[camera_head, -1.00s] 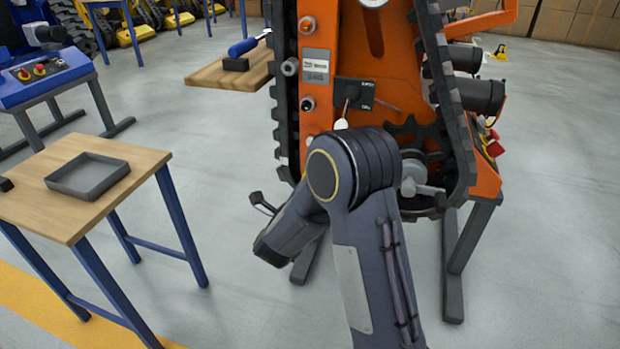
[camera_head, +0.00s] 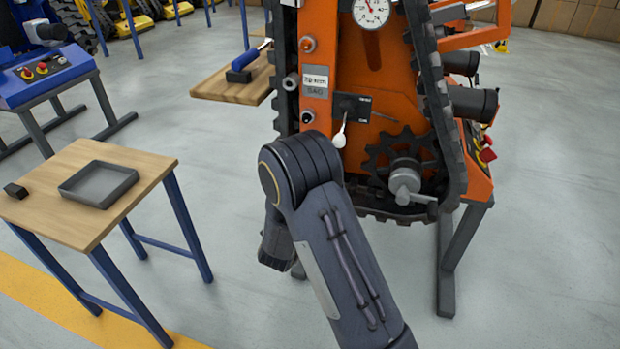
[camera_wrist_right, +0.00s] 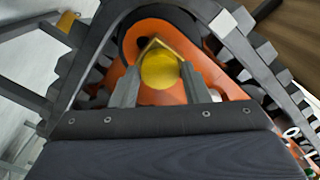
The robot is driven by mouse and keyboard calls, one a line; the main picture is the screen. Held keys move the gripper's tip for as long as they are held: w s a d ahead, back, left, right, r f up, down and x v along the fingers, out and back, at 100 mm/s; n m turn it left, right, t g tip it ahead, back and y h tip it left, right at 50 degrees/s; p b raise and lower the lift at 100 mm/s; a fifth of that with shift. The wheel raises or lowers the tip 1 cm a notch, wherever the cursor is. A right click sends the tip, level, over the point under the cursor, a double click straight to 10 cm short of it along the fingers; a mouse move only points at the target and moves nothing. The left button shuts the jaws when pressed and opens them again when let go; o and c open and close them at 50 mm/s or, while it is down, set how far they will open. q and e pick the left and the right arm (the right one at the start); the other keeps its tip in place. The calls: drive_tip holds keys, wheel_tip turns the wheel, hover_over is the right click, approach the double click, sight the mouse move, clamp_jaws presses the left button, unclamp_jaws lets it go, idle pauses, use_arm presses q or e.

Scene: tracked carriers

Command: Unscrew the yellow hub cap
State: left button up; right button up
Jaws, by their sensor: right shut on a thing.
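The yellow hub cap (camera_wrist_right: 158,72) shows in the right wrist view, low in the pointed end of an orange frame inside a black track. My right gripper (camera_wrist_right: 160,85) is shut on it, one grey finger on each side. In the head view my right arm reaches toward the orange tracked machine (camera_head: 345,85). The arm and machine hide the right gripper and the cap there. My left gripper is in neither current view.
The machine carries a dark sprocket with a grey crank (camera_head: 405,180) and a white-knobbed lever (camera_head: 340,138). A wooden table (camera_head: 75,225) with a grey tray (camera_head: 99,203) stands at left. A wooden shelf (camera_head: 225,92) holds a blue-handled tool (camera_head: 247,55).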

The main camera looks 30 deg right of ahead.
use_arm(q)
wheel_tip(320, 180, up, 3)
drive_tip(key=shift+f+p, duration=0.2)
drive_tip(key=shift+p, duration=0.55)
use_arm(e)
drive_tip(key=n, duration=0.4)
drive_tip(key=shift+n, duration=0.4)
use_arm(q)
wheel_tip(320, 180, up, 5)
drive_tip(key=p, duration=0.5)
use_arm(e)
drive_tip(key=n, duration=0.9)
drive_tip(key=shift+n, duration=0.4)
drive_tip(key=o, duration=0.8)
